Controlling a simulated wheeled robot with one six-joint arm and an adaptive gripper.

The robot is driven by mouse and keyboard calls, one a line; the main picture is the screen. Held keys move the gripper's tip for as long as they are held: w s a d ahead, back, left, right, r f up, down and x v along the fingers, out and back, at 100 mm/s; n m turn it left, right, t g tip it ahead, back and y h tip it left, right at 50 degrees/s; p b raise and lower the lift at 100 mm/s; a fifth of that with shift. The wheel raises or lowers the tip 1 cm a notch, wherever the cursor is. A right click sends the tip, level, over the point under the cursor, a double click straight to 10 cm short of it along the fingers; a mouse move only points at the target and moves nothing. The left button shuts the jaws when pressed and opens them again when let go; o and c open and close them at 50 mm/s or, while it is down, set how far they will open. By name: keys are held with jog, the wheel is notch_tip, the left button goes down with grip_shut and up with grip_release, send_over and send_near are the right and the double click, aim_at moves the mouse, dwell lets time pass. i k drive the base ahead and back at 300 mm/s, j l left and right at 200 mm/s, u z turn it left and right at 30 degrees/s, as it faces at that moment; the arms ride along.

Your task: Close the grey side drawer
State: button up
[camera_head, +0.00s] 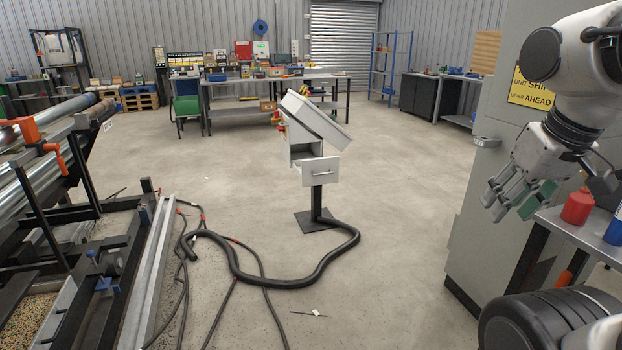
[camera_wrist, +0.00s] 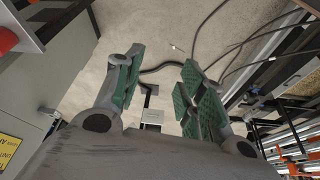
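The light grey drawer (camera_head: 320,172) sits low on a pedestal console (camera_head: 316,118) with a sloped top, in the middle of the head view. Its front with a bar handle stands out from the console body, so it looks pulled open. The console also shows small between my fingers in the wrist view (camera_wrist: 151,117); the drawer's details are too small to tell there. My gripper (camera_head: 518,196) is at the right of the head view, well apart from the drawer. Its green-padded fingers are spread wide and empty in the wrist view (camera_wrist: 160,85).
A thick black hose (camera_head: 290,283) and thin cables lie on the floor around the pedestal's base plate. A roller machine (camera_head: 50,180) stands at left. At right are a tall grey cabinet (camera_head: 470,220) and a shelf with a red bottle (camera_head: 577,207). Open floor lies between.

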aim_at(314, 172)
jog(key=i+j, duration=0.2)
jog(key=i, duration=0.2)
jog(key=i+j+z, duration=0.1)
jog(key=i, duration=0.3)
jog(key=i+j+u, duration=0.25)
jog(key=i, duration=0.35)
jog(key=i+u, duration=0.2)
jog(key=i, duration=0.4)
